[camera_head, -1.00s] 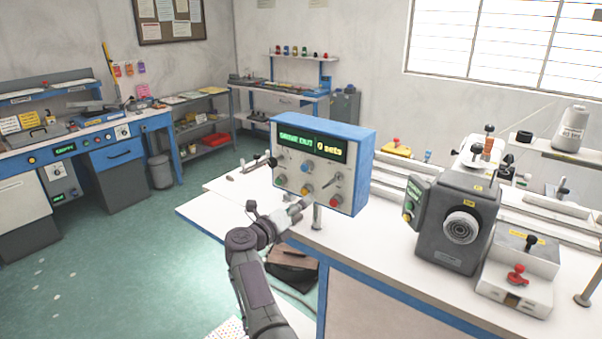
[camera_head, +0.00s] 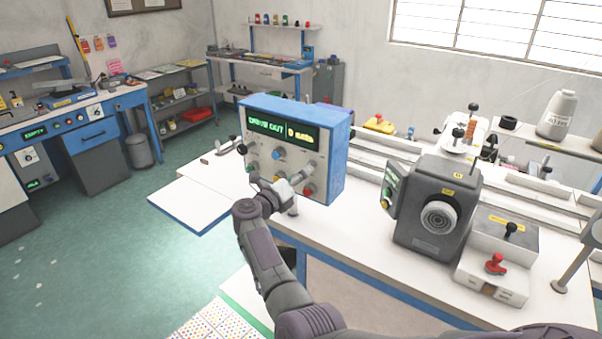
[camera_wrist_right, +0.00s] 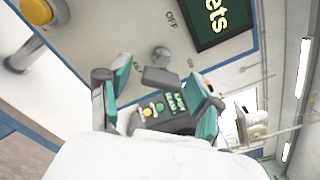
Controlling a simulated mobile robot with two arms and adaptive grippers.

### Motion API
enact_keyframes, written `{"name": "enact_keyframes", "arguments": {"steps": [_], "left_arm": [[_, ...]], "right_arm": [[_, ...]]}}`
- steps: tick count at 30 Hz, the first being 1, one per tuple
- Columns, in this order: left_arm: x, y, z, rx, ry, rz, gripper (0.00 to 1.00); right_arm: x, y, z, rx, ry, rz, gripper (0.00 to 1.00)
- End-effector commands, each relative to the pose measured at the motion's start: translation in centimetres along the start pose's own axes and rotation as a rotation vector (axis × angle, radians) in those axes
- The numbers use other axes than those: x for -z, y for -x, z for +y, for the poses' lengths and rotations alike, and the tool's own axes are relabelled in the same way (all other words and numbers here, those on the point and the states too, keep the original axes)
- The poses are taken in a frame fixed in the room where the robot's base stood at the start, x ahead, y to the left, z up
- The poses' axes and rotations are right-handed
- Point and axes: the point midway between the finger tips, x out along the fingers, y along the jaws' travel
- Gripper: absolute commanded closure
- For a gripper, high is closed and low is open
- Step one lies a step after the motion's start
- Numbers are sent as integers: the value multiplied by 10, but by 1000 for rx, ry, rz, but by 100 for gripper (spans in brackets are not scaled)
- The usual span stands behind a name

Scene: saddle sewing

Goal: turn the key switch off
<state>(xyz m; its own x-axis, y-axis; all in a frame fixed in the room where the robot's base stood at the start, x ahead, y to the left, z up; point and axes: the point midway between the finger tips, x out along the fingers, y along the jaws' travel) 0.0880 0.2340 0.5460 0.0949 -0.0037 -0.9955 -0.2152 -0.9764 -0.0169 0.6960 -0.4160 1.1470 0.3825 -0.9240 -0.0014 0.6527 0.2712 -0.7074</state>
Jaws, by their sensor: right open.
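The blue-edged control box (camera_head: 335,155) stands on the bench with a lit green and yellow display. My right gripper (camera_head: 302,176) is in front of the lower right of its panel and covers part of it. In the right wrist view, the right gripper (camera_wrist_right: 157,98) is open, its teal-lined fingers apart and empty. Just beyond the fingers is the key switch, a round metal barrel (camera_wrist_right: 162,55) beside the printed OFF, with a dark handle (camera_wrist_right: 160,78) close to it. Whether the fingers touch the handle is unclear. My left gripper is out of view.
A yellow round button (camera_wrist_right: 35,12) lies left of the switch in the wrist view. A red button (camera_head: 308,191) is low on the panel. A dark grey machine (camera_head: 437,212) stands to the right on the white bench. Bare bench (camera_head: 345,235) lies between them.

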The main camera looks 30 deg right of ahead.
Motion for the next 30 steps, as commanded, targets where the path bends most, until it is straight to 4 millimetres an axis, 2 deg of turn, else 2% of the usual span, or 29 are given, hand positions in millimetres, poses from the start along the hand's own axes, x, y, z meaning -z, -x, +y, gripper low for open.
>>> {"name": "enact_keyframes", "arguments": {"steps": [4, 5, 15, 23, 30], "left_arm": [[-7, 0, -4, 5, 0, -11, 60], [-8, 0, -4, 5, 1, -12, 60], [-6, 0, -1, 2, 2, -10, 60], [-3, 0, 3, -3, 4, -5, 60], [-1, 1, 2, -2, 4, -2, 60]], "right_arm": [[0, 0, 0, 0, 0, 0, 35], [0, 0, 0, 0, 0, 0, 39], [0, 0, 0, 0, 0, 0, 95], [0, 0, 0, 0, 23, 0, 95], [0, 0, -1, 0, 138, 1, 95]]}}
